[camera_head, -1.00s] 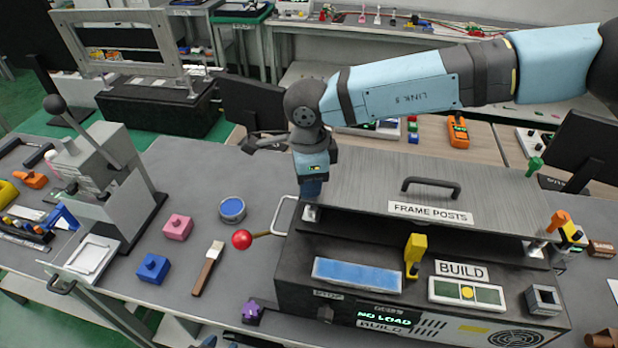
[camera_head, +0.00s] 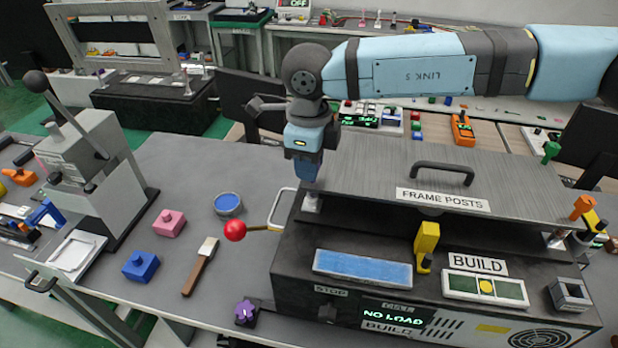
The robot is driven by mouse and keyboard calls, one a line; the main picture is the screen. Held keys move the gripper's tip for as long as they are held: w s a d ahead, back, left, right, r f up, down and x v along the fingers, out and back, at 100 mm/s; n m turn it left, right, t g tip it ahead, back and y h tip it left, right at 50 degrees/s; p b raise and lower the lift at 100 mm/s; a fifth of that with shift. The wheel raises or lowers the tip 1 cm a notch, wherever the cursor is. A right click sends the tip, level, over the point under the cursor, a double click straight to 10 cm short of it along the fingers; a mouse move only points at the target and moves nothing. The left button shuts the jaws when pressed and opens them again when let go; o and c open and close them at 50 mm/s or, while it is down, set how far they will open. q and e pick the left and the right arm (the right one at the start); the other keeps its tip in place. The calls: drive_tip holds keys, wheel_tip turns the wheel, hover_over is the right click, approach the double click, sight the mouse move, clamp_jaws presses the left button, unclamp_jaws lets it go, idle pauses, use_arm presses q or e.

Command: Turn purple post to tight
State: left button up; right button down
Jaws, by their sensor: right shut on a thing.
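My right gripper (camera_head: 306,172) points down at the left corner of the grey plate marked FRAME POSTS (camera_head: 390,170), above a silver foot (camera_head: 311,203). It is shut on the post at that corner. The post itself is hidden behind the fingers, so I cannot see its colour or its angle. A green post handle (camera_head: 551,151) and an orange post handle (camera_head: 583,207) stand at the plate's right corners. A separate small purple knob-like piece (camera_head: 245,311) is at the table's front, left of the black machine (camera_head: 345,290). My left gripper is not in view.
A red-ball lever (camera_head: 235,231) sticks out left of the machine. A brush (camera_head: 201,266), blue block (camera_head: 141,266), pink block (camera_head: 169,223) and blue tin (camera_head: 228,204) lie to the left.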

drive_tip(key=m+b, duration=0.3)
drive_tip(key=b, duration=0.1)
drive_tip(key=m+b, duration=0.2)
drive_tip(key=shift+w+d+f+m, duration=0.1)
drive_tip(key=shift+w+f+m, duration=0.1)
drive_tip(key=shift+f+m, duration=0.1)
drive_tip(key=m+b, duration=0.2)
drive_tip(key=shift+r+m, duration=0.15)
drive_tip(key=shift+m, duration=0.15)
drive_tip(key=shift+d+r+m+b, duration=0.1)
drive_tip(key=shift+r+m+b, duration=0.05)
drive_tip(key=shift+m+b, duration=0.9)
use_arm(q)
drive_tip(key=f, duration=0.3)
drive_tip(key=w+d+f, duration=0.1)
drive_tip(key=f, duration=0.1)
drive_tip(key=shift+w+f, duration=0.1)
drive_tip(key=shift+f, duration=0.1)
use_arm(e)
drive_tip(key=shift+m, duration=0.45)
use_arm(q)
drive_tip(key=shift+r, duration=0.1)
use_arm(e)
drive_tip(key=shift+r, duration=0.1)
drive_tip(key=c, duration=0.9)
unclamp_jaws()
drive_tip(key=shift+c, duration=0.2)
